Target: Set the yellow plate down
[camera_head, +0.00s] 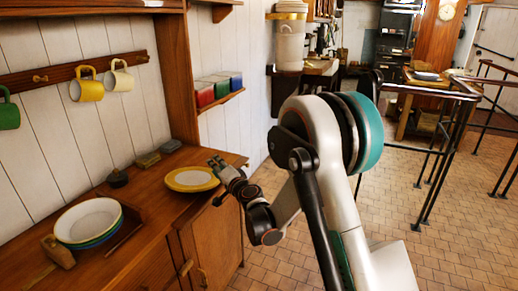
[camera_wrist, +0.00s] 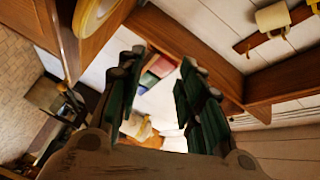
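The yellow plate (camera_head: 191,180), with a white middle and a yellow rim, appears to lie flat on the wooden counter (camera_head: 165,208) near its right end. My gripper (camera_head: 221,166) is just right of the plate in the head view. In the wrist view, part of the plate (camera_wrist: 94,14) shows at the top left, outside the fingers. The fingers of my gripper (camera_wrist: 163,66) are spread apart with nothing between them.
A stack of plates (camera_head: 89,222) sits in a wooden holder (camera_head: 128,228) at the counter's front left. Small dark items (camera_head: 147,160) lie along the wall. Mugs (camera_head: 88,88) hang above. A small shelf (camera_head: 222,101) holds coloured boxes. Bare counter lies between plate and stack.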

